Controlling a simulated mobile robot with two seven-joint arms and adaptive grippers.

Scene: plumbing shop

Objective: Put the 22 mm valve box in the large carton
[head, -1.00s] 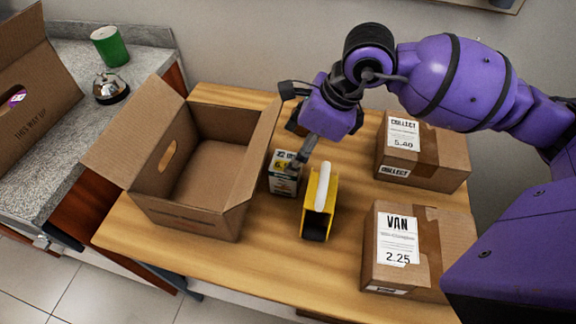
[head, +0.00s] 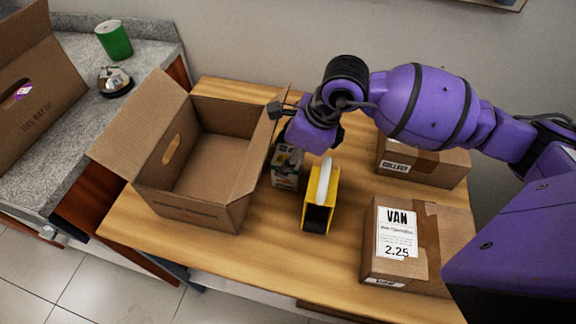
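The small white box with dark and yellow print (head: 286,168), which I take for the 22 mm valve box, stands on the wooden table just right of the large carton. Its top is partly hidden by my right gripper, and I cannot read its size. The large carton (head: 190,213) is open, with flaps spread, and looks empty. My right gripper (head: 300,143) is at the upper part of the small box. Its fingers are mostly hidden behind its purple body, so its grip does not show. My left gripper is not in view.
A yellow tape dispenser (head: 318,205) stands close right of the small box. Two taped cartons, one marked VAN (head: 425,240) and one marked COLLECT (head: 440,165), are at the right. The grey counter (head: 60,150) holds a carton, green cup and bell.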

